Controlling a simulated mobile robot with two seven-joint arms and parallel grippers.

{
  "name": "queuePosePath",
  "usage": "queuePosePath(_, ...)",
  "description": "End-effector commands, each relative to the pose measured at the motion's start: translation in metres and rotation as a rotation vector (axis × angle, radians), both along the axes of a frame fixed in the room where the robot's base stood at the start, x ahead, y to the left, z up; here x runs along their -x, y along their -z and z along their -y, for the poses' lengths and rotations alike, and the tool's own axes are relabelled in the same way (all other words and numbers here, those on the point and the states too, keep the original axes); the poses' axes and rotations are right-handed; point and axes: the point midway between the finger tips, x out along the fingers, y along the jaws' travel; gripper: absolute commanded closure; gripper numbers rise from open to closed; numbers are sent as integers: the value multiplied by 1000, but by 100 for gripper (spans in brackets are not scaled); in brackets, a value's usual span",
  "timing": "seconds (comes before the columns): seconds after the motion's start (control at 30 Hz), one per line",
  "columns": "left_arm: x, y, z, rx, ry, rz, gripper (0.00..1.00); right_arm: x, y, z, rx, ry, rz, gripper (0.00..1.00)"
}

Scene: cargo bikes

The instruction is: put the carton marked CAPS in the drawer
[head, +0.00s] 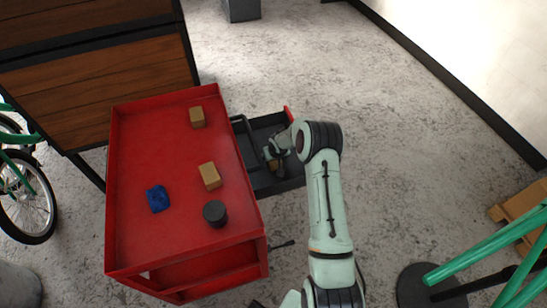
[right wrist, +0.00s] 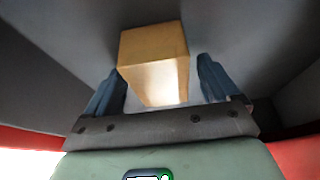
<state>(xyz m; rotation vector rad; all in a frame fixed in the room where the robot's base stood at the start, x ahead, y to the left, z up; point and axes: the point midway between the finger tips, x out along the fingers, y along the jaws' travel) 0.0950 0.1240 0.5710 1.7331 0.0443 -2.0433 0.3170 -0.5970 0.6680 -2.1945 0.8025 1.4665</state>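The drawer (head: 262,181) is a dark tray pulled out from the right side of the red cart. My right arm reaches over it, and my right gripper (head: 273,154) is down inside it. In the right wrist view a tan carton (right wrist: 152,46) lies against the grey drawer floor between and just beyond the blue fingers of my right gripper (right wrist: 161,72). The fingers are apart, with a visible gap beside the carton, so the gripper looks open. No marking is readable on this carton. My left gripper is not in view.
On the red cart top (head: 135,225) stand two tan cartons, one farther (head: 197,117) and one nearer (head: 210,175), a blue item (head: 158,198) and a dark round canister (head: 214,212). A wooden cabinet (head: 90,90) is behind left.

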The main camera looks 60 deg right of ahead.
Motion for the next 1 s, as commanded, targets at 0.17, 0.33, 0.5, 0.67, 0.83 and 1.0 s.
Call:
queuePosePath(0.17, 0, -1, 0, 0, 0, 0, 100, 0, -1, 0, 0, 0, 0, 12)
queuePosePath(0.33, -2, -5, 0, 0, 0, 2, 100, 2, -14, -1, 1, 0, 2, 12)
queuePosePath(0.5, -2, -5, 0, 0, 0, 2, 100, 12, -46, -9, 3, 0, 2, 12)
queuePosePath(0.67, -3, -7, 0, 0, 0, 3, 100, 23, -79, -18, 3, 0, 2, 12)
queuePosePath(0.83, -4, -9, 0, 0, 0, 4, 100, 31, -103, -25, 2, 1, 1, 12)
queuePosePath(1.0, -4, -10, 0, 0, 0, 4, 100, 35, -114, -29, 0, 0, 0, 12)
